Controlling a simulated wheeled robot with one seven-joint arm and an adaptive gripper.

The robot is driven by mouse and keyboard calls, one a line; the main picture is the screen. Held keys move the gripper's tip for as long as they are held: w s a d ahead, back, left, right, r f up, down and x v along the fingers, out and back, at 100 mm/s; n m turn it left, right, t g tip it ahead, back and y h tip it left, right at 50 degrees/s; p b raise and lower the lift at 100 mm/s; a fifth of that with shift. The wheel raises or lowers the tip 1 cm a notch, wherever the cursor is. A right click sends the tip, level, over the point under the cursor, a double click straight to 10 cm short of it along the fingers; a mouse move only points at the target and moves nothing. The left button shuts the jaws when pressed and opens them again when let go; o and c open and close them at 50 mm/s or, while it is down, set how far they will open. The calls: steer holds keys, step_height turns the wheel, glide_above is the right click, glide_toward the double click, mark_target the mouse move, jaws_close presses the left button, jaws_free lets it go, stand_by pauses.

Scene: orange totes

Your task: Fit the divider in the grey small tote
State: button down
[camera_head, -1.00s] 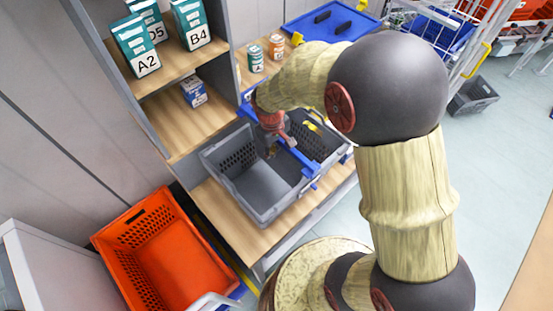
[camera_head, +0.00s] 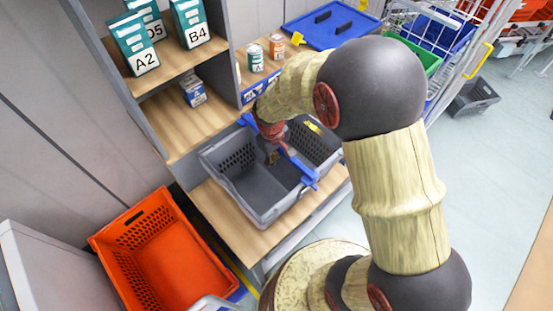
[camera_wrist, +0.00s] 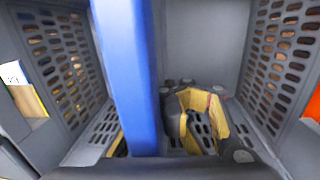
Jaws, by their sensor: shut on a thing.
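The grey small tote (camera_head: 262,213) sits on the wooden worktop with its slotted side walls showing. The blue divider (camera_head: 308,176) lies across the tote's middle, its ends near the two long rims. In the wrist view the divider (camera_wrist: 128,70) is a blue bar running away from the camera between the slotted walls. My gripper (camera_head: 273,155) is shut on the divider inside the tote's outline, with one yellow-padded finger on each side of it (camera_wrist: 160,138). The divider's lower edge is hidden, so I cannot tell how deep it sits or whether it is in any slots.
An orange tote (camera_head: 165,250) stands at lower left. A shelf unit (camera_head: 185,115) with teal-and-white boxes borders the tote on the left. The worktop front (camera_head: 240,228) is bare.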

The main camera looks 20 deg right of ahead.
steer(key=c, duration=1.4)
jaws_free()
steer(key=shift+r, duration=0.15)
steer(key=s+r+m+t+p, duration=0.1)
steer(key=s+r+p, duration=0.15)
steer(key=r, duration=0.95)
steer(key=s+r+m+t+p, duration=0.1)
steer(key=s+r, duration=0.2)
steer(key=r, duration=0.8)
steer(key=s+r+m+t+y, duration=0.1)
steer(key=s+r+m+t, duration=0.1)
steer(key=s+r, duration=0.7)
steer(key=s+t, duration=0.1)
steer(key=s, duration=0.3)
steer(key=shift+b, duration=0.35)
